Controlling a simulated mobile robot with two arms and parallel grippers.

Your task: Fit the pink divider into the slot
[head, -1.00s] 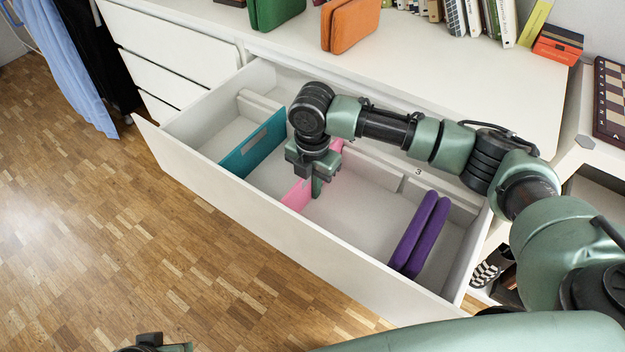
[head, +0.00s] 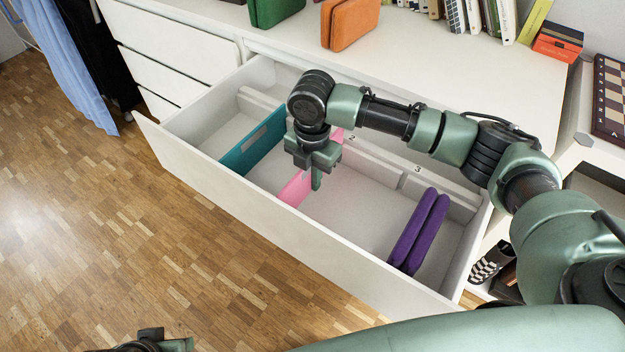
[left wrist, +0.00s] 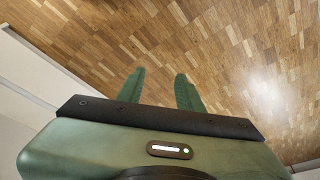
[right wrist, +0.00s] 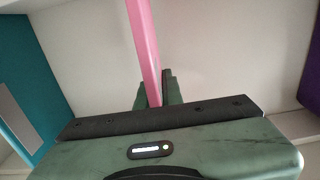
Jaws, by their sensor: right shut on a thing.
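The pink divider (head: 296,188) stands across the open drawer, right of the teal divider (head: 253,143). My right gripper (head: 315,178) is shut on its top edge from above and hides its middle. The divider also runs up from between the fingers in the right wrist view (right wrist: 142,40). I cannot tell whether its ends sit in a slot. Slotted rails run along the drawer's back wall (head: 374,163), with labels 2 and 3. My left gripper (left wrist: 159,83) is open and empty above the floor in the left wrist view.
Two purple items (head: 419,233) lie side by side in the drawer's right part. The drawer front (head: 262,222) bounds the near side. A green case (head: 275,10) and an orange case (head: 350,22) stand on the top. The drawer floor between pink and purple is clear.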

